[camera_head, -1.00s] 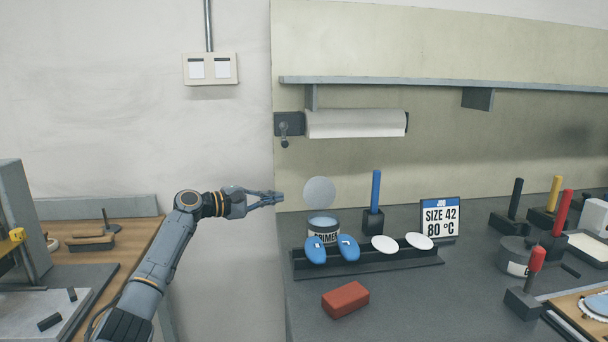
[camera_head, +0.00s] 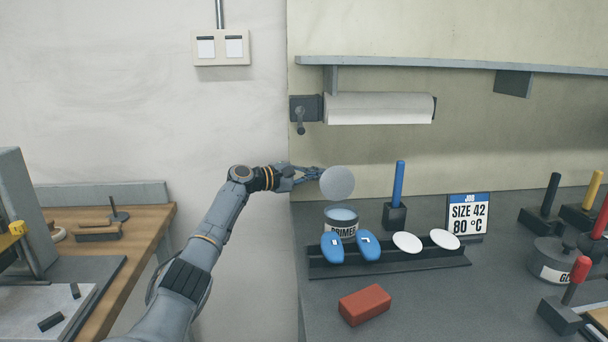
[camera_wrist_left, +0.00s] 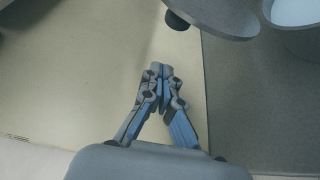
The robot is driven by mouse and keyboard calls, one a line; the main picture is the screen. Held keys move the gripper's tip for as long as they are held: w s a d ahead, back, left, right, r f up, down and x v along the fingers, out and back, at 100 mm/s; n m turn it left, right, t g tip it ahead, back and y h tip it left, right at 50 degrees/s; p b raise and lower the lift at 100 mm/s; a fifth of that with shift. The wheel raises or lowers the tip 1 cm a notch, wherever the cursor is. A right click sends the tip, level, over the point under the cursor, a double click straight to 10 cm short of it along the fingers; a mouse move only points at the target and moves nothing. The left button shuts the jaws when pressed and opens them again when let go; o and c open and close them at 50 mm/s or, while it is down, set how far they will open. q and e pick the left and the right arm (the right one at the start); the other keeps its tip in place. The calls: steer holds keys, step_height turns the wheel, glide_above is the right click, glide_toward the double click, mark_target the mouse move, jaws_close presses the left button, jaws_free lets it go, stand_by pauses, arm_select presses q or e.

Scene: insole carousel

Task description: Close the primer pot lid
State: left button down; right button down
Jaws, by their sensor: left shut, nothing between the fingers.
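The primer pot (camera_head: 341,222) stands on the grey worktop behind the insole rack, with its top open and pale contents showing. Its round grey lid (camera_head: 337,183) stands raised on edge above the back of the pot. In the left wrist view the lid (camera_wrist_left: 222,14) is at the top, and the pot (camera_wrist_left: 298,36) is cut off at the top right corner. My left gripper (camera_head: 318,172) is shut and empty, with its tips close to the lid's left edge. Whether they touch cannot be told. In the wrist view its fingers (camera_wrist_left: 161,72) end below the lid. My right gripper is not in view.
A black rack (camera_head: 390,264) holding blue and white insoles stands in front of the pot. A red block (camera_head: 365,305) lies before it. A blue-handled tool (camera_head: 398,190) and a job sign (camera_head: 468,215) stand right of the pot. A paper roll (camera_head: 380,108) hangs above.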

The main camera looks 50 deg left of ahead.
mark_target(336, 182)
arm_select(q)
steer(key=d, duration=0.2)
steer(key=s+d, duration=0.1)
steer(key=shift+d+r, duration=0.3)
steer(key=shift+r, duration=0.1)
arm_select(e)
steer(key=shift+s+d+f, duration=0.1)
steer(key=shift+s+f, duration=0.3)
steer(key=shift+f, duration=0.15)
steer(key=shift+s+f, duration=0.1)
